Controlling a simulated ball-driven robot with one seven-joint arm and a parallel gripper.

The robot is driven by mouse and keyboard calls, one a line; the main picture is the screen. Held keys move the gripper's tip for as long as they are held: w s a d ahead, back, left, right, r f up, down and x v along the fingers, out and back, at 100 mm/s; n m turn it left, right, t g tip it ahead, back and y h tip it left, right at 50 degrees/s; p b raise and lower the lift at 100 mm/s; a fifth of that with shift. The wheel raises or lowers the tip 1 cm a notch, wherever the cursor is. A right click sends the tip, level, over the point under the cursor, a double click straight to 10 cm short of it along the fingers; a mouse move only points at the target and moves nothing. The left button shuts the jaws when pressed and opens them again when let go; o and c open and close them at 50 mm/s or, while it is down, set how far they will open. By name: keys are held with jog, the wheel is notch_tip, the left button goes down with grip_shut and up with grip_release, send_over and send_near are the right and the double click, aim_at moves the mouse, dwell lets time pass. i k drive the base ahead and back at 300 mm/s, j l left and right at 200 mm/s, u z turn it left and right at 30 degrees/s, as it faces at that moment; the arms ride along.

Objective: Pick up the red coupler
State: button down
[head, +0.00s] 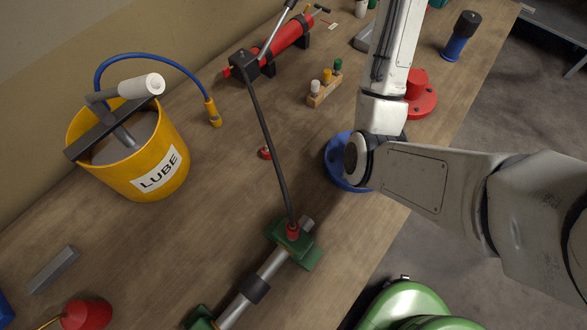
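A small red piece (265,153) lies on the wooden table near the middle of the head view. Another red fitting (292,231) sits at the lower end of a black hose (266,130), by a green-ended metal cylinder (271,263). I cannot tell for sure which of these two is the red coupler. The hose runs up to a dark block by a red hand pump (285,42). My pale arm crosses the right side and runs out of the top edge. My gripper is not in view.
A yellow LUBE bucket (150,180) with a blue hose stands at left. A wooden block (324,90) holds small coloured caps. A blue dish (337,170) and red flange (425,101) lie partly behind my arm. Bare table (180,235) shows left of the cylinder.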

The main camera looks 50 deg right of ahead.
aim_at(292, 233)
jog(key=k+j, duration=0.1)
jog(key=k, duration=1.4)
